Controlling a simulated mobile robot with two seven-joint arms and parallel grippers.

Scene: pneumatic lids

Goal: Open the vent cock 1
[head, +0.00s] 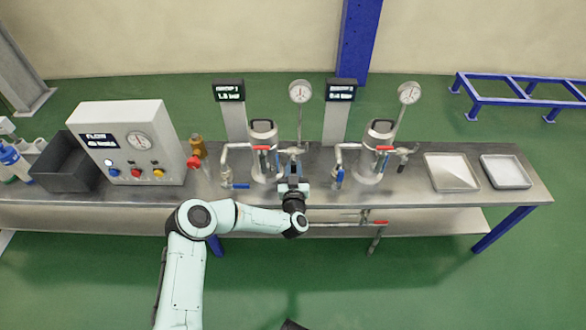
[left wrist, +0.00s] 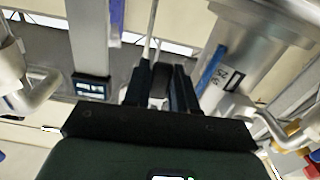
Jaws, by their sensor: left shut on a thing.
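Vessel 1 (head: 264,138) is a grey metal pot with a red handle (head: 262,148) at its front, left of the bench's middle. A short side fitting with the vent cock 1 (head: 292,151) sits at its right, below a round gauge. My left gripper (head: 292,170) reaches up to this fitting from the front. In the left wrist view its dark fingers (left wrist: 162,88) are closed around a small dark piece, seemingly the cock's handle. The gripper covers most of the cock, so its handle angle cannot be told.
Vessel 2 (head: 378,138) stands to the right with its own gauge (head: 409,93). A control box (head: 125,140) and dark bin (head: 68,160) are at the left. Two shallow trays (head: 451,172) lie at the right. A blue lever (head: 235,186) projects left of my gripper.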

